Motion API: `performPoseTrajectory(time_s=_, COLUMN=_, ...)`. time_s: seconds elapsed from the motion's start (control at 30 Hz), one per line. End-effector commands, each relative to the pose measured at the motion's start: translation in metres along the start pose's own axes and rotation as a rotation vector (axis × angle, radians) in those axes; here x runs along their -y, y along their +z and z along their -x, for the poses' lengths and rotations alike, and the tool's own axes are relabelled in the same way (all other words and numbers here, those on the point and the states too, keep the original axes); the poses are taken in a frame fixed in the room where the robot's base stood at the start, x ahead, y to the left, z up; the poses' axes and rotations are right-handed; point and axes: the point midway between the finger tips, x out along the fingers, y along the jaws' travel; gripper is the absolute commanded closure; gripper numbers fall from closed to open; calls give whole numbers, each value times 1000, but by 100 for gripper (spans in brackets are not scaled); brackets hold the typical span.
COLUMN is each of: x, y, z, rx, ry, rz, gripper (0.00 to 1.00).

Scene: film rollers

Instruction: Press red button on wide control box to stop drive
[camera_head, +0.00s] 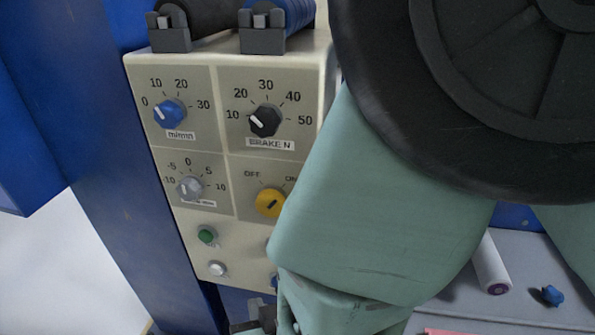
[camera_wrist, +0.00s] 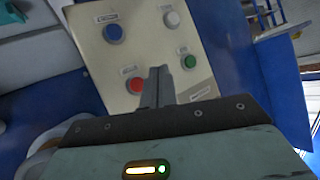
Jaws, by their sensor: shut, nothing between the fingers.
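The wide cream control box (camera_head: 200,140) stands at the left in the head view, with dials above and buttons below. In the wrist view its panel (camera_wrist: 152,50) appears upside down relative to the head view. The red button (camera_wrist: 135,84) shows there, just left of my gripper's fingers. My gripper (camera_wrist: 157,72) is shut and empty, its fingertips pointing at the panel between the red and green buttons; I cannot tell whether they touch it. In the head view my green arm hides the red button, and only a dark bit of the gripper shows at the bottom.
The green button (camera_wrist: 188,61), white button (camera_wrist: 171,19) and blue button (camera_wrist: 113,33) sit close around the fingers. A yellow OFF/ON switch (camera_head: 270,202) is above the buttons. A white roll (camera_head: 491,265) and a blue knob (camera_head: 551,295) lie on the grey surface at right.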

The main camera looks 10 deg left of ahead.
Motion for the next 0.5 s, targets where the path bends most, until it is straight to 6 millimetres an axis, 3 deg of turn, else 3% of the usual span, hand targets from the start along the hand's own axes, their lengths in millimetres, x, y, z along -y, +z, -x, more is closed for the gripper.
performPoseTrajectory(time_s=0.27, x=-5, y=-5, z=-6, rx=0, ry=2, rz=-1, gripper=100)
performPoseTrajectory(time_s=0.5, x=-21, y=-21, z=-28, rx=-1, ry=3, rz=-2, gripper=100)
